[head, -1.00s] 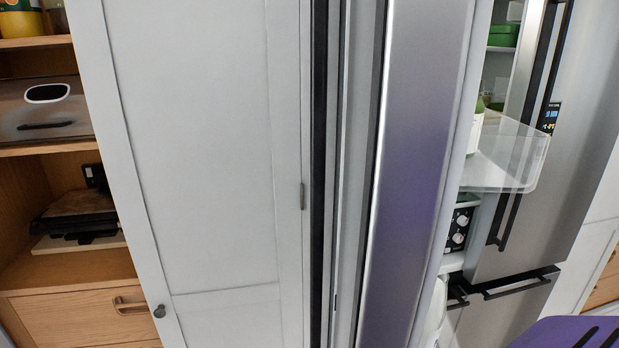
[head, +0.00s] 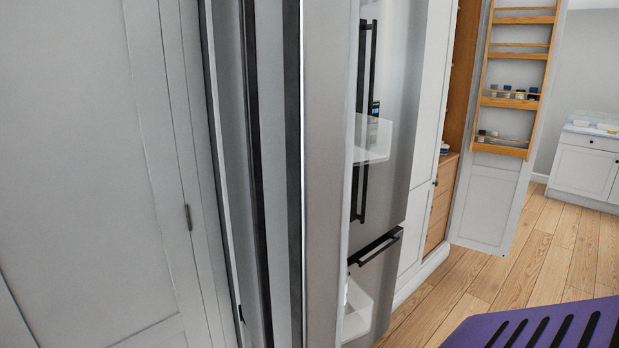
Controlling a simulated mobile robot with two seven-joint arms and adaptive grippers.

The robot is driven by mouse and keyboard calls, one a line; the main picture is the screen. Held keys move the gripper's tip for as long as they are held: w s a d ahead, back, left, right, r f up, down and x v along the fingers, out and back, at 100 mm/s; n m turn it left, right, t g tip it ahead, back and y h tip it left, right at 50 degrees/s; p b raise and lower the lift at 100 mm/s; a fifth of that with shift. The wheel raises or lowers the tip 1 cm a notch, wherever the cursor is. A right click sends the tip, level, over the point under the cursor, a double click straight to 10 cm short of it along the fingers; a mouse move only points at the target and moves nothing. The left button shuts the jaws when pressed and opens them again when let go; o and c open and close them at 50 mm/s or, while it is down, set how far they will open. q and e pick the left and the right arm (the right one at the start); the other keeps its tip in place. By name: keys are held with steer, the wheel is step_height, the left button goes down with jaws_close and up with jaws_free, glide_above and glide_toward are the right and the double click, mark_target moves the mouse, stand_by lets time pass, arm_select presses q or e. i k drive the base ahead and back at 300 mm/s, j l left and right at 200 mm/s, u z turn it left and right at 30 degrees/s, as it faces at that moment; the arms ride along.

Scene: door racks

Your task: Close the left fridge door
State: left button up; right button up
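The left fridge door (head: 325,180) stands open and is seen nearly edge-on, as a tall silver strip just right of the picture's middle. A clear door bin (head: 372,140) and a white lower bin (head: 356,312) show past its right edge. Behind it is the fridge's other silver door (head: 400,110), which looks shut, with a long dark handle (head: 360,130). A lower drawer with a dark handle (head: 378,248) sits beneath. The fridge's inside is mostly hidden by the open door. Neither of my grippers is in view.
A tall white cabinet panel (head: 85,150) fills the left. At the right, an open cabinet door (head: 485,205) carries wooden racks (head: 508,100) with small jars. A white counter unit (head: 585,165) stands far right.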

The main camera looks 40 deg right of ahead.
mark_target(286, 70)
steer(key=z, duration=1.05)
